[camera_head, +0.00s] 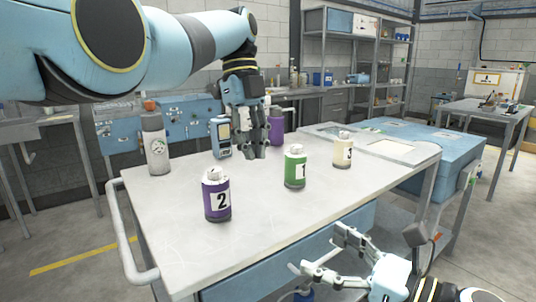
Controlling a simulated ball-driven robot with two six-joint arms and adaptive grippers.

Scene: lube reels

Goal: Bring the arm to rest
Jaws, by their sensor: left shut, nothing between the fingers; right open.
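My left arm reaches in from the upper left, and its gripper (254,152) points down over the back part of the workbench (270,212). It is shut with nothing in it. My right gripper (322,252) is at the lower right, in front of the bench's front edge. Its fingers are spread open and empty, pointing left.
A rail (119,235) runs along the left side. The front middle is clear.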

